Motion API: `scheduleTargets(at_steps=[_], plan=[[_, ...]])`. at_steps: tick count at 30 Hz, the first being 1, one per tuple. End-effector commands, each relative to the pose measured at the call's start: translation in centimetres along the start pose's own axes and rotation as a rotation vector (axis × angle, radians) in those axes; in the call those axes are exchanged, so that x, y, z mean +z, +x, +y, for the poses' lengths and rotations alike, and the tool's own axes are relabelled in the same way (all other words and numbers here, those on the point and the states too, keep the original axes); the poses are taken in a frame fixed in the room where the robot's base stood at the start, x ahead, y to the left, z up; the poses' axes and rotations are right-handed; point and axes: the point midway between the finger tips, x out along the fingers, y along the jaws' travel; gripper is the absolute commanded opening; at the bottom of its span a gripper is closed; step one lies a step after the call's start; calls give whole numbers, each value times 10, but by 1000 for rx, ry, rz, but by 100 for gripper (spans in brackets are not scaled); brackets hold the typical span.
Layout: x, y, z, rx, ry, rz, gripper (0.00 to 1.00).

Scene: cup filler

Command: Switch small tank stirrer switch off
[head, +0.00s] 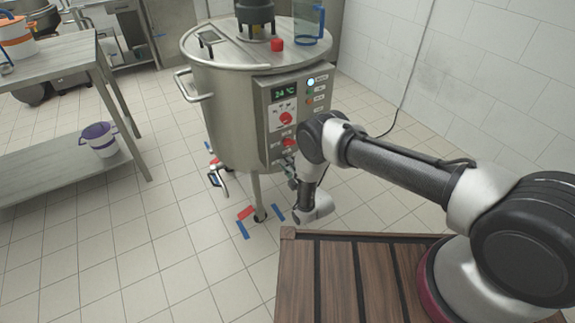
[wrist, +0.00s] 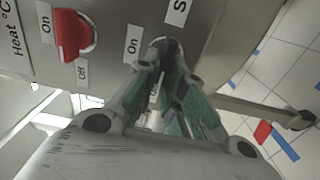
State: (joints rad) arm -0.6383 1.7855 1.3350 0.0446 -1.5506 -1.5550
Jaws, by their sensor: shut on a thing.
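The small tank (head: 228,105) stands on legs with a control panel (head: 265,140) on its right side. In the wrist view, my gripper (wrist: 165,45) is at the panel, its green-padded fingers closed together at the tips over the spot between an "On" label (wrist: 132,45) and a partly covered "Off" label. A label starting with "S" is just above. The fingers hide the switch they are shut on, so its setting cannot be seen. Beside it is a red heat switch (wrist: 72,35) with its own On and Off marks. In the head view my gripper (head: 291,178) is small and partly hidden.
The panel has a green display (head: 285,93) and a lit indicator (head: 311,82). A red cap (head: 277,44) and a clear jug (head: 308,24) stand on the lid. A metal table (head: 60,60) stands left. The tiled floor between is mostly clear.

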Motion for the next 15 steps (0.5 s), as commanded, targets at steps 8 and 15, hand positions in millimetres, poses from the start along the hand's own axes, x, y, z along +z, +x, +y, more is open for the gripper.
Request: scheduleTargets(at_steps=[8,15], plan=[[-1,-1,-2,-4,-33,2,0],[-1,-1,-2,-4,-34,2,0]])
